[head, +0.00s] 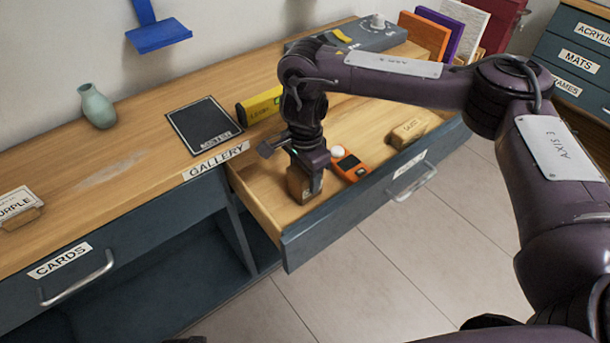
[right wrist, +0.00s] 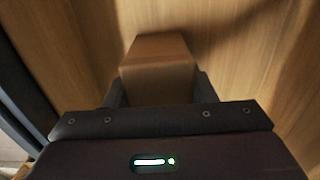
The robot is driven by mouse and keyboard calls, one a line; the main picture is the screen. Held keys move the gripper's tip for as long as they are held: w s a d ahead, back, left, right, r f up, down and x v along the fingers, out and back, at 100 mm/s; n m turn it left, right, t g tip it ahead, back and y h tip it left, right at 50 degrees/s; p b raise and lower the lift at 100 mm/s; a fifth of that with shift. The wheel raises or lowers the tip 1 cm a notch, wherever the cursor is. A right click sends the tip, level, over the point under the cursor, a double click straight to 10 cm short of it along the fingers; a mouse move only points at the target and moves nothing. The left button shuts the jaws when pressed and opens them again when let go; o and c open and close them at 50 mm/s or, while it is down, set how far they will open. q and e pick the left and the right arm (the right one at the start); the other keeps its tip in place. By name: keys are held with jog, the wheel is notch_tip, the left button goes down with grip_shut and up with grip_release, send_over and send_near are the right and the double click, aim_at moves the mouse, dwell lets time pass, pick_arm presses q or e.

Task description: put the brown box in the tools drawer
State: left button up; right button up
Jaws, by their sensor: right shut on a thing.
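The brown box (head: 298,187) is inside the open drawer (head: 350,214), near its front left part. My right gripper (head: 309,172) points down and is shut on the box from above. In the right wrist view the box (right wrist: 158,66) sits between the two fingers (right wrist: 159,88), over the wooden drawer floor. I cannot tell whether the box touches the floor. The drawer front carries a white label (head: 408,164) that is too small to read. My left gripper is not in view.
The drawer also holds an orange device (head: 350,169), a white ball (head: 337,152) and a tan block (head: 408,133). A CARDS drawer (head: 115,283) is shut at left.

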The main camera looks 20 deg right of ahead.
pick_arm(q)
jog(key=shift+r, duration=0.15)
pick_arm(e)
jog(key=o, duration=0.7)
jog(key=shift+f, duration=0.1)
jog(key=shift+c, duration=0.2)
jog(key=o, duration=0.4)
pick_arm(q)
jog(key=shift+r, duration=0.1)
pick_arm(e)
jog(key=shift+o, duration=0.2)
notch_tip(320, 180, up, 12)
jog(key=p, duration=0.3)
jog(key=shift+f, duration=0.25)
jog(key=shift+r, duration=0.4)
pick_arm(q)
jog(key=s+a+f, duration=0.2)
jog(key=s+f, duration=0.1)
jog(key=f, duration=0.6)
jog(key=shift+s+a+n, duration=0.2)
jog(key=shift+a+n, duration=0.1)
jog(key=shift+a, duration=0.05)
